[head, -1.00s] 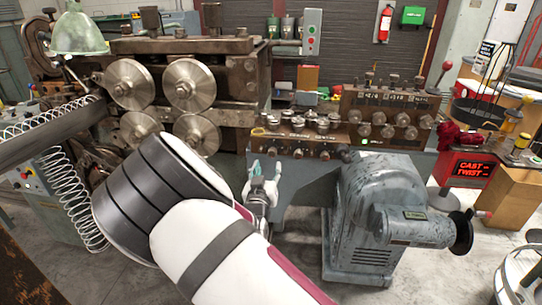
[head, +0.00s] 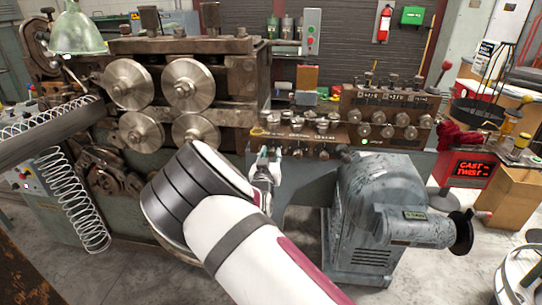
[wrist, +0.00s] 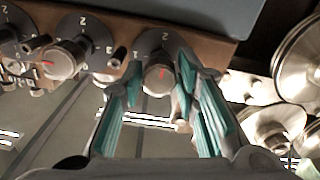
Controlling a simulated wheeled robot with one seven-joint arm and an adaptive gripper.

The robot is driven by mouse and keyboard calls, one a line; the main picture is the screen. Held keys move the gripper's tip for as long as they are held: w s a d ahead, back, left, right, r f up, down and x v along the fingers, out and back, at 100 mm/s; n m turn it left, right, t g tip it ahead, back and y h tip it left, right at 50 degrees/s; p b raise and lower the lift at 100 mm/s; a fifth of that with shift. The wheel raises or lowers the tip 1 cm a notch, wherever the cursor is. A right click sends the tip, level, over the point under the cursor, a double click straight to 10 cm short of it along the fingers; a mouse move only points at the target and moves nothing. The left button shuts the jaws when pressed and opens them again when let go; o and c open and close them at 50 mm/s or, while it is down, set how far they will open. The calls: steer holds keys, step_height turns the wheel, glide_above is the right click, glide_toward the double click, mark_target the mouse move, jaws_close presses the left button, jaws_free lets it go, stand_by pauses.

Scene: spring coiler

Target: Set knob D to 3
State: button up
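Several silver knobs on numbered dark dials show in the wrist view. The middle knob (wrist: 158,79) lies ahead of and between my fingers, with a 2 at the top of its dial; its letter is not readable. Another knob (wrist: 61,63) with a red pointer mark sits to its left. My gripper (wrist: 160,66) has teal fingertips spread apart with nothing held; contact with the middle knob cannot be told. In the head view my gripper (head: 264,163) is at the lower left front of the brown knob panel (head: 335,141). Which knob is D cannot be read.
Large steel rollers (head: 183,85) stand left of the panel. A grey motor housing (head: 372,205) stands just right of and below my gripper. A second knob bank (head: 385,103) is behind to the right. A coiled spring (head: 85,210) hangs at the left.

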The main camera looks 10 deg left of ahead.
jaws_close()
steer(key=shift+m, duration=0.3)
steer(key=m, duration=0.3)
steer(key=shift+m, duration=0.3)
steer(key=m+b, duration=0.1)
steer(key=m, duration=0.3)
steer(key=shift+m, duration=0.3)
steer(key=m+b, duration=0.2)
steer(key=m, duration=0.3)
steer(key=shift+m+b, duration=0.95)
steer(key=shift+m, duration=1.05)
